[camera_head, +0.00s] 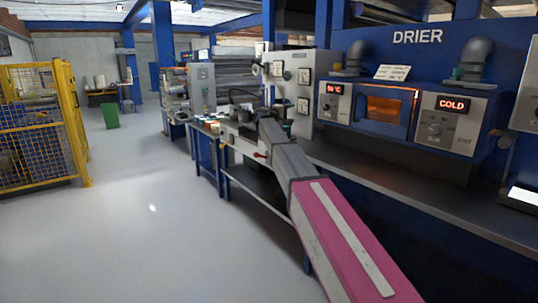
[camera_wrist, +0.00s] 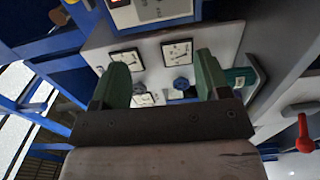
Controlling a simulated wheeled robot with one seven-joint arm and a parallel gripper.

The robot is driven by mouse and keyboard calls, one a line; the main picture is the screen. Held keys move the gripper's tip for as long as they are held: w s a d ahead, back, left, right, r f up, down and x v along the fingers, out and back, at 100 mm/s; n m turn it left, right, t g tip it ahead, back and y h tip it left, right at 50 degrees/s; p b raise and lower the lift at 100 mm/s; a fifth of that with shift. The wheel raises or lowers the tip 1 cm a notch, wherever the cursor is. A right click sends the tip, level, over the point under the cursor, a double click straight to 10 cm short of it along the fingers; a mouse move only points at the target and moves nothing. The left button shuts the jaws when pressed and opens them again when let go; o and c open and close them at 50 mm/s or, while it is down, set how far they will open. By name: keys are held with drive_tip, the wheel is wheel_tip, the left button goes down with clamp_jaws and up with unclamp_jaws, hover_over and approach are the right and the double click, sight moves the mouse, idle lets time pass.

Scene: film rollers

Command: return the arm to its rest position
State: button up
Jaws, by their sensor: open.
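My arm (camera_head: 340,235) reaches forward from the lower right in the head view, with a pink link nearest and grey links beyond. My gripper (camera_wrist: 158,85) shows in the wrist view with two green fingers spread apart and nothing between them. Beyond the fingers is a pale panel (camera_wrist: 150,60) with several dial gauges and blue knobs. I cannot tell how far the fingers are from it. In the head view the gripper end is small, near the workbench by the gauge cabinet (camera_head: 300,85).
The blue drier (camera_head: 410,65) with a "COLD" display stands on the right above a dark counter (camera_head: 430,205). A red handle (camera_wrist: 304,135) shows at the right in the wrist view. A yellow cage (camera_head: 40,125) stands at left. The grey floor (camera_head: 150,220) between is clear.

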drive_tip(key=s+d+f+m+g+y, duration=0.15)
drive_tip(key=s+d+f, duration=0.25)
drive_tip(key=s+f, duration=0.55)
drive_tip(key=s+d+f+g+y, duration=0.3)
drive_tip(key=s+f, duration=0.3)
drive_tip(key=f, duration=0.6)
drive_tip(key=s+d+f+m+g+y, duration=0.15)
drive_tip(key=s+d+f, duration=0.25)
drive_tip(key=s+f, duration=0.55)
drive_tip(key=s+f+m+g+y, duration=0.1)
drive_tip(key=s+f+y, duration=0.2)
drive_tip(key=s+f, duration=0.2)
drive_tip(key=s+a+f+m+g+y, duration=0.1)
drive_tip(key=s+f, duration=0.5)
drive_tip(key=s, duration=0.6)
drive_tip(key=s+a+f+m+g+y, duration=0.1)
drive_tip(key=s+f+y, duration=0.3)
drive_tip(key=s, duration=0.4)
drive_tip(key=shift+s+a+f+m+g+y, duration=0.25)
drive_tip(key=shift+s+f+m+g, duration=0.2)
drive_tip(key=shift+f+g, duration=0.4)
drive_tip(key=shift+d, duration=0.1)
